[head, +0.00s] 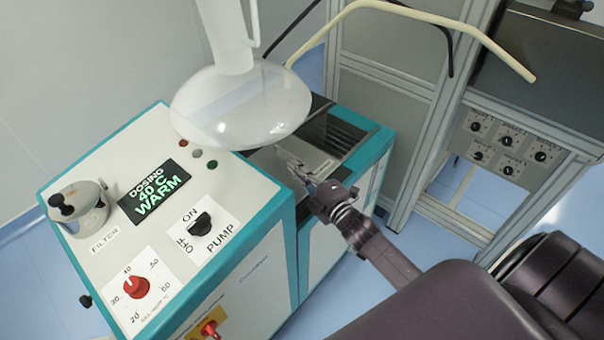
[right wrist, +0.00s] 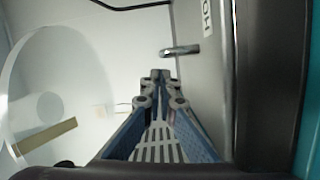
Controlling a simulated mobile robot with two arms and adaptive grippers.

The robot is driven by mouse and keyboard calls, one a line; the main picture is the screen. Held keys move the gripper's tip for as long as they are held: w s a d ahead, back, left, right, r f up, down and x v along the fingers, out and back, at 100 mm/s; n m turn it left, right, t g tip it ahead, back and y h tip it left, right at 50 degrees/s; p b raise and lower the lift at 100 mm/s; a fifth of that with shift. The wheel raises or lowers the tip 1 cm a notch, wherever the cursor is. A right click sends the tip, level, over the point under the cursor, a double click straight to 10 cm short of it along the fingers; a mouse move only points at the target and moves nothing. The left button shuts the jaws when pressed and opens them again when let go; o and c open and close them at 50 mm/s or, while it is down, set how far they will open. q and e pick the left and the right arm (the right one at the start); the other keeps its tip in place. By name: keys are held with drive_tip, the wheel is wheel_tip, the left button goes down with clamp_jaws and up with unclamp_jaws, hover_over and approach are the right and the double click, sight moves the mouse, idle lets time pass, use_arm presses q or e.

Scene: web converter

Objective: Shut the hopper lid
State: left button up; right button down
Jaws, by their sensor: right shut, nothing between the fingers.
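The hopper lid (right wrist: 208,95) shows in the right wrist view as a grey metal panel with a bar handle (right wrist: 180,50) and a partly cut-off label beginning "HO". My right gripper (head: 287,160) is shut and empty above the grey top of the teal-edged machine. In the right wrist view its closed fingertips (right wrist: 160,76) appear just below the handle, with a gap in the picture. I cannot tell the true distance or how far the lid stands open. In the head view the clear dome and my gripper partly hide this area. My left gripper is not in view.
A large clear dome (head: 240,105) on a white post hangs left of my gripper. The control panel (head: 165,195) carries a dosing display (head: 153,191), a pump switch and a red dial. A metal frame with a cream tube (head: 400,10) stands behind and right.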

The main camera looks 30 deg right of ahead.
sight(288, 171)
drive_tip(key=w, duration=0.3)
drive_tip(key=shift+w+a+f, duration=0.1)
drive_tip(key=shift+a+f, duration=0.1)
drive_tip(key=shift+a, duration=0.05)
drive_tip(key=shift+w, duration=0.5)
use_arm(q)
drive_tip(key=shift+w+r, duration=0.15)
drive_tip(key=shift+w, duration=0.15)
use_arm(e)
drive_tip(key=shift+w, duration=0.15)
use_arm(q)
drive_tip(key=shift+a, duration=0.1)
